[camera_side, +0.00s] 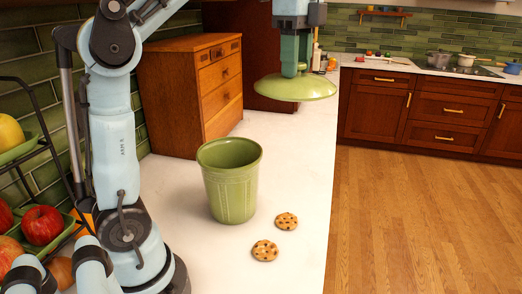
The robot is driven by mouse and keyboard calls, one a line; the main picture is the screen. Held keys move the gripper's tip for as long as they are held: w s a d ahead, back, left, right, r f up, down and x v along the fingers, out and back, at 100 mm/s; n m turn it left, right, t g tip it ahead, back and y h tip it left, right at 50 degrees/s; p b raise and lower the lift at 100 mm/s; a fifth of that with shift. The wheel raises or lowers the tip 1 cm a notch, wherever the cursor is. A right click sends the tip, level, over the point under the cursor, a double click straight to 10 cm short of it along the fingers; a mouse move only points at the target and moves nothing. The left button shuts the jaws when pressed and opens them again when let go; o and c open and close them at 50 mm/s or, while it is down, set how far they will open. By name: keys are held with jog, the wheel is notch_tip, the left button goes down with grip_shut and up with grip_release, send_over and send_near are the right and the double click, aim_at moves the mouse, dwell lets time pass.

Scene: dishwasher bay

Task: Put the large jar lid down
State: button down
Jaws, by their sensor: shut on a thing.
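The large jar lid (294,88) is a flat, round, pale green disc in the side view. My gripper (294,66) is shut on its upper part and holds it level in the air, above and to the right of the jar. The green ribbed jar (230,192) stands upright on the white counter with its mouth open. The lid is clear of both the jar and the counter. The exact contact between my fingers and the lid is too small to make out.
Two cookies (264,251) (286,221) lie on the counter to the right of the jar. A wooden drawer cabinet (195,90) stands behind it. A rack with fruit (40,225) is at the left. The counter (295,170) is bare below the lid, with its edge at the right.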

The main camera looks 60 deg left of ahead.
aim_at(322, 80)
jog(key=w, duration=0.2)
jog(key=w+f, duration=0.1)
jog(key=w, duration=0.1)
jog(key=shift+w, duration=0.4)
jog(key=shift+w+f, duration=0.2)
jog(key=shift+w, duration=0.3)
jog(key=shift+w+f, duration=0.15)
jog(key=shift+w, duration=0.35)
notch_tip(322, 80, down, 21)
jog(key=shift+w+a+f, duration=0.35)
jog(key=shift+a+f, duration=1.55)
jog(key=shift+a, duration=0.05)
jog(key=shift+w+a+f, duration=0.35)
jog(key=shift+a+f, duration=1.5)
jog(key=shift+a, duration=0.05)
jog(key=shift+w+a+f, duration=0.35)
jog(key=shift+a+f, duration=1.55)
jog(key=shift+a, duration=0.05)
jog(key=c, duration=0.6)
grip_release()
jog(key=shift+f, duration=0.1)
